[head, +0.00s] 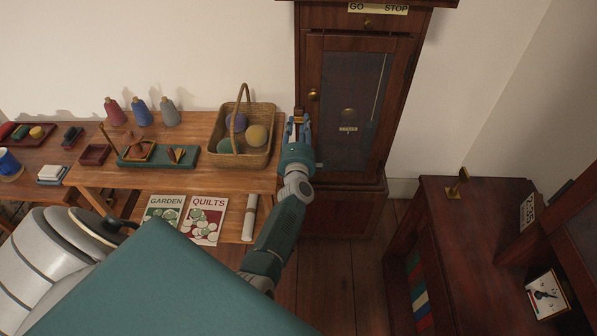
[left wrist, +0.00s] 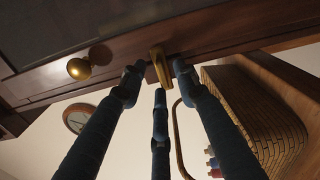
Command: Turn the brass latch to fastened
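A tall dark wooden clock case (head: 316,205) stands against the wall in the head view, with a glass door and a round brass knob (head: 313,94). The knob (left wrist: 79,68) shows to the left. The gripper mostly hides the latch in the head view. My right gripper is out of view.
A wicker basket (head: 243,159) with yarn balls stands on the wooden bench (head: 190,182), close left of my gripper. Spools, trays and booklets are further left. A dark cabinet (head: 480,215) with a small brass fitting (head: 456,185) stands at right. Floor shows between.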

